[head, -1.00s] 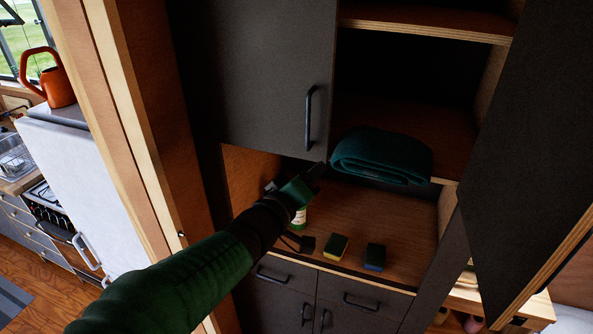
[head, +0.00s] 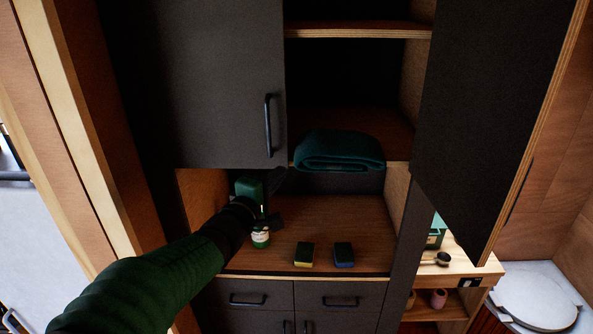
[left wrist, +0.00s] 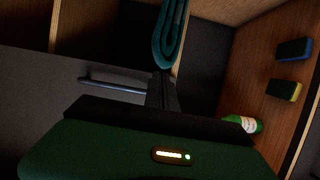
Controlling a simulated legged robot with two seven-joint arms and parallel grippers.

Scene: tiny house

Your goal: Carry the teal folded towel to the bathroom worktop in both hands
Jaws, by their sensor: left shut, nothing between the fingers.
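The teal folded towel (head: 338,151) lies on the cupboard's middle shelf, its folded edge at the shelf front. It also shows in the left wrist view (left wrist: 169,40), just beyond my left fingers. My left gripper (head: 275,182) is shut and empty, in front of the cupboard, below and to the left of the towel. In the left wrist view its dark fingers (left wrist: 163,92) point toward the towel, and I cannot tell whether they touch it. My right gripper is not in view. The bathroom worktop cannot be told for certain in these frames.
The left cupboard door (head: 205,90) is shut and the right door (head: 490,110) stands open. Two sponges (head: 305,254) (head: 344,255) and a green bottle (head: 261,236) stand on the lower counter (head: 340,215). A wooden shelf unit (head: 460,268) stands at the right.

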